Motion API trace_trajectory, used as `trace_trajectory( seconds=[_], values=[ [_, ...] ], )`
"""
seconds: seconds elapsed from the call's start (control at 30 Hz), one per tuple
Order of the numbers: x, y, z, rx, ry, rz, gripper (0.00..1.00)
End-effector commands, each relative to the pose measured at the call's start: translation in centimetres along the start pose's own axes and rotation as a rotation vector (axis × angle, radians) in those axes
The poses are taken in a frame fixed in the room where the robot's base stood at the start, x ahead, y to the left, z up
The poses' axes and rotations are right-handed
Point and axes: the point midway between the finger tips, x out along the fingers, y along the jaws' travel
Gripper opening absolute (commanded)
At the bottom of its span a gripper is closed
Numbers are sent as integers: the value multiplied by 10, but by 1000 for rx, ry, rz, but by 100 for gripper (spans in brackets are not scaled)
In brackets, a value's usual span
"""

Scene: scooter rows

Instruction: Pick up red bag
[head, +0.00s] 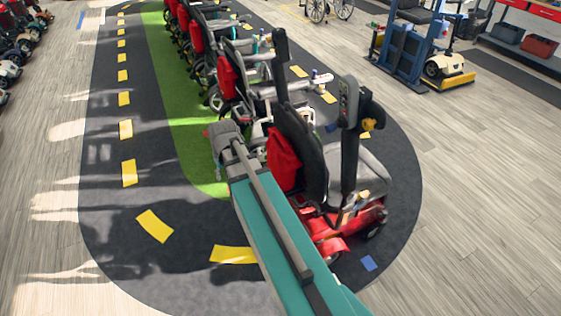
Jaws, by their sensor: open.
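Several red bags hang on the backs of the scooter seats. The nearest red bag (283,157) hangs behind the black seat back of the closest red scooter (335,240). A second red bag (227,77) hangs on the seat back of the scooter behind it, and another red bag (195,37) is farther up the row. My teal arm crosses the lower middle, and its grey end lies just left of the nearest bag.
The scooters stand in a row on a dark mat (110,190) with a green strip (180,110) and yellow dashes. A blue lift frame (402,52) and a beige scooter (445,62) stand at upper right. More vehicles line the upper left. Wooden floor (480,190) at right is clear.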

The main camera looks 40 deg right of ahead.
Motion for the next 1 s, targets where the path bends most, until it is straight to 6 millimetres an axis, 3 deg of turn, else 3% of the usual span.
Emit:
trace_trajectory(
  seconds=[0.1,0.3,0.6,0.8,1.0],
  values=[
    [-9,44,-24,29,44,1,49],
    [-22,116,-51,67,118,13,49],
    [-44,230,-71,119,221,53,49],
    [-54,278,-72,141,263,75,49],
    [-57,294,-71,146,277,85,49]
  ],
)
